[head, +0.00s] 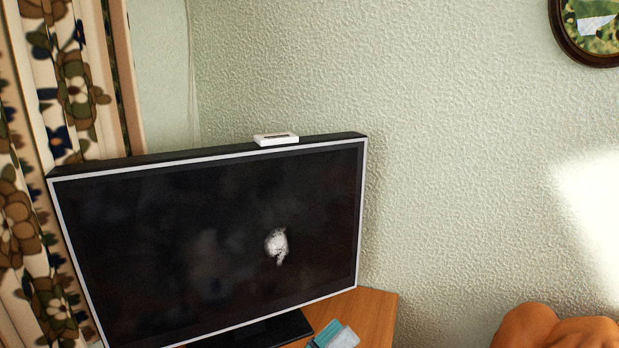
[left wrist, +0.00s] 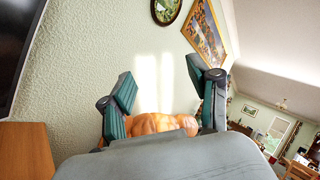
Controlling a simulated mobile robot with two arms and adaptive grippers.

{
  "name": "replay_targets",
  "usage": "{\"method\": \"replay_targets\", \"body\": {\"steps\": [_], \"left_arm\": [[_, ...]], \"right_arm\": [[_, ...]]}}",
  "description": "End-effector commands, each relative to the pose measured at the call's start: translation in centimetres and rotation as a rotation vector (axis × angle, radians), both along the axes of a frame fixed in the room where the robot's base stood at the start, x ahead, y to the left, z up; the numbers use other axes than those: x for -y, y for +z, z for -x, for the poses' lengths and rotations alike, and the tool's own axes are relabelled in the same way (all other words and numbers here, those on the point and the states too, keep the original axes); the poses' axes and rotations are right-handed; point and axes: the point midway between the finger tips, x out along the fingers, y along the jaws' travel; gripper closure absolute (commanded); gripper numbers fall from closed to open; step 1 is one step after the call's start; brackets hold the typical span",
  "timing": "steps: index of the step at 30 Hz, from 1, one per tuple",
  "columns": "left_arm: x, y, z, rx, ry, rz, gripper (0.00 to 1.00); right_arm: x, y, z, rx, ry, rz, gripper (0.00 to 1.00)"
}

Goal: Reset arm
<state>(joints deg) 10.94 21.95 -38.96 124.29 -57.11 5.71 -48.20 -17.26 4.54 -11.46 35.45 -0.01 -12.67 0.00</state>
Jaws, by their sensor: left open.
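My left gripper (left wrist: 165,88) shows in the left wrist view, with its two dark green and black fingers spread wide apart. It is open. I see nothing held between the fingers; a wall lies beyond them. A rounded orange-brown thing (left wrist: 155,124) shows low between the fingers, partly hidden by the grey gripper body, and its distance is hard to tell. Neither gripper can be made out in the head view. My right gripper is in neither view.
A black television (head: 180,235) stands on a wooden table (head: 372,310), with a small white box (head: 276,139) on its top edge. A teal and white item (head: 338,336) lies on the table. A rounded orange-brown thing (head: 550,328) is at bottom right. Patterned curtains (head: 65,90) hang left.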

Motion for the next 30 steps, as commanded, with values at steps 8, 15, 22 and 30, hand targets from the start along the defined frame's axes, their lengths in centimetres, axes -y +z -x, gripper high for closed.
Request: {"method": "replay_targets", "body": {"steps": [8, 15, 22, 30], "left_arm": [[-16.0, -11.6, -5.1, -1.029, 0.461, 0.807, 0.39], [-22.2, -23.9, 2.3, -1.606, 0.816, 1.27, 0.39], [-23.7, -29.1, 9.8, -1.887, 1.063, 1.493, 0.39], [-23.9, -32.2, 17.0, -2.096, 1.313, 1.651, 0.39]], "right_arm": [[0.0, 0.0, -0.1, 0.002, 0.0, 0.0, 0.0], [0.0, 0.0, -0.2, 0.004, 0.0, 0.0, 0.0], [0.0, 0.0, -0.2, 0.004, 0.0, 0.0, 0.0], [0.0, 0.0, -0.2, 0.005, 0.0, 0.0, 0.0]]}}
